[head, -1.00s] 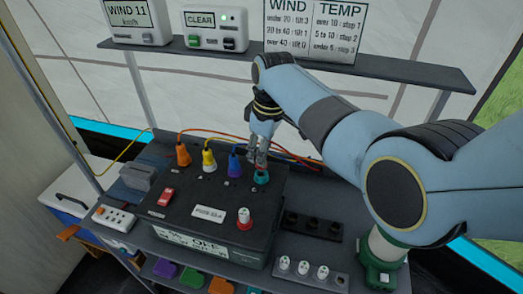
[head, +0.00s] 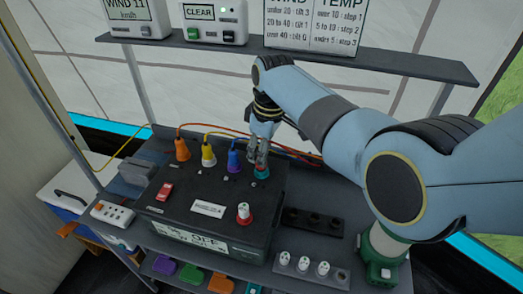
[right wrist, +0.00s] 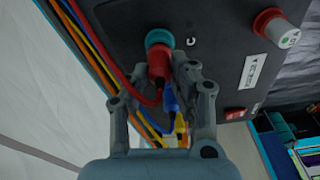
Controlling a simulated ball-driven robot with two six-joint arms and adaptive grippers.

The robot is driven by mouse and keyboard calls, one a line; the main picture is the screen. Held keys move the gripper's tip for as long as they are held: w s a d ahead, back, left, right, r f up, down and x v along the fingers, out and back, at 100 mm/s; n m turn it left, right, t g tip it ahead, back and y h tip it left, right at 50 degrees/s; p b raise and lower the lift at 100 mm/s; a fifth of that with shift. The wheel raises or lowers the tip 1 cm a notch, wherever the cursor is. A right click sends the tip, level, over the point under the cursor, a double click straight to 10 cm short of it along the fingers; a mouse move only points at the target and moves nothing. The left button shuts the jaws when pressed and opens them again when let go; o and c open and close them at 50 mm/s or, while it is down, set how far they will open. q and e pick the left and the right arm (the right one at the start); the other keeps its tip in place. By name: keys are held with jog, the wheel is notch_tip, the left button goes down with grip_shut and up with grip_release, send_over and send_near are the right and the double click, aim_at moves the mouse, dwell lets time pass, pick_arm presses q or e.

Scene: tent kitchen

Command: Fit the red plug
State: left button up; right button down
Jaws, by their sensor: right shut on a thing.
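My right gripper (head: 261,153) points down at the back right of a black box (head: 215,232). In the right wrist view its two fingers (right wrist: 181,88) are shut on the red plug (right wrist: 160,64), which trails a red cable. The plug's end meets a teal ring socket (right wrist: 158,38) on the box top; how deep it sits I cannot tell. The teal socket also shows in the head view (head: 262,172), where the fingers hide most of the plug. My left gripper is not in view.
A red-and-white knob (head: 244,213) and a red switch (head: 165,191) are on the box. A shelf (head: 390,67) crosses behind my arm.

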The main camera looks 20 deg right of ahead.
jog(key=shift+f, duration=0.45)
jog(key=c, duration=1)
grip_release()
jog(key=shift+r, duration=0.1)
